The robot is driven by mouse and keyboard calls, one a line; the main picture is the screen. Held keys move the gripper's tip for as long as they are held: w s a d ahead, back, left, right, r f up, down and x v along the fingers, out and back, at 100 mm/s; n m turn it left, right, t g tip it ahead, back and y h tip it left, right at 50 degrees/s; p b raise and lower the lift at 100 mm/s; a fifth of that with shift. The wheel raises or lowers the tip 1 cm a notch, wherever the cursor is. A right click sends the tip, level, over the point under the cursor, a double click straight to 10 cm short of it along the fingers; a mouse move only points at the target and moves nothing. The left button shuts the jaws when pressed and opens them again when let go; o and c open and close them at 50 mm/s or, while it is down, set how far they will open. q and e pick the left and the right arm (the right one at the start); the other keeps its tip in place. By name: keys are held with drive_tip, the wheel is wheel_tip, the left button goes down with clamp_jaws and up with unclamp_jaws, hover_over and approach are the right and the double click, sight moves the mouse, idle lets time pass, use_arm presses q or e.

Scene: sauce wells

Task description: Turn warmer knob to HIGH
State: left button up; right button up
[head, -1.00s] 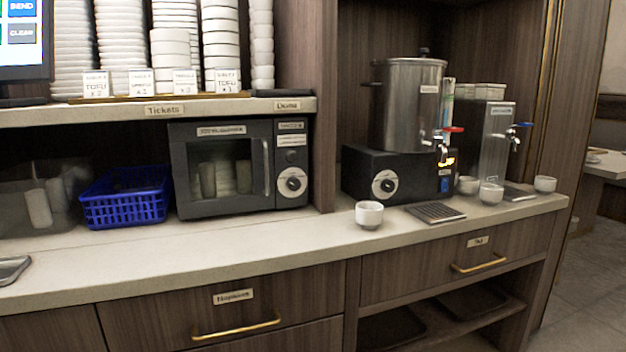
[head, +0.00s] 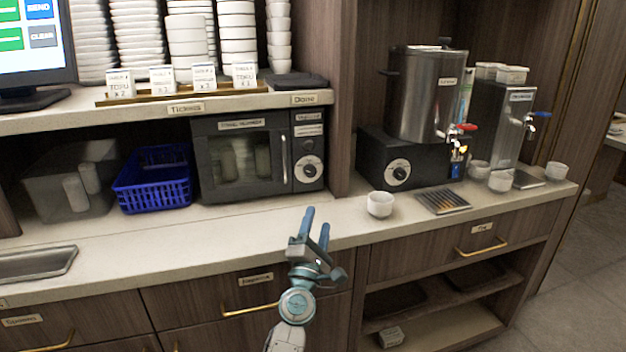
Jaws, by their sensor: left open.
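The dark warmer cabinet (head: 242,190), with a glass door and a label that seems to read towel warmer, stands under the shelf. Its round silver knob (head: 309,173) is on the panel at its right; I cannot read its setting. Pale rolled items show behind the closed door. My left gripper (head: 316,221) is in front of the counter, below the knob in the picture, with blue fingers pointing up. It is open and empty, apart from the knob. My right gripper is not in view.
A steel urn (head: 423,95) stands on a black base (head: 375,160) with its own knob (head: 398,173). A white cup (head: 380,204) stands on the counter (head: 250,225) right of the gripper. A blue basket (head: 155,190) is left of the warmer. The counter before the warmer is clear.

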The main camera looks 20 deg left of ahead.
sight(311, 173)
use_arm(q)
drive_tip(key=w+r+n+g+y, duration=0.1)
drive_tip(key=w+n+y, duration=0.1)
drive_tip(key=n, duration=0.2)
drive_tip(key=w+a+r+n+g+y, duration=0.1)
drive_tip(key=w+n+y, duration=0.2)
drive_tip(key=n, duration=0.2)
drive_tip(key=w+a+r+n+g+y, duration=0.1)
drive_tip(key=w+n+g+y, duration=0.1)
drive_tip(key=n+y, duration=0.1)
drive_tip(key=shift+w+a+r+n, duration=0.15)
drive_tip(key=shift+r+n, duration=0.1)
drive_tip(key=shift+n, duration=0.55)
drive_tip(key=w+n+g, duration=0.1)
drive_tip(key=w+d+n+g, duration=0.1)
drive_tip(key=n, duration=0.1)
drive_tip(key=w+n+g, duration=0.1)
drive_tip(key=n+g, duration=0.1)
drive_tip(key=shift+w+d+f, duration=0.2)
drive_tip(key=shift+w+f, duration=0.1)
drive_tip(key=x, duration=1)
drive_tip(key=shift+w+a, duration=0.2)
drive_tip(key=shift+a, duration=0.15)
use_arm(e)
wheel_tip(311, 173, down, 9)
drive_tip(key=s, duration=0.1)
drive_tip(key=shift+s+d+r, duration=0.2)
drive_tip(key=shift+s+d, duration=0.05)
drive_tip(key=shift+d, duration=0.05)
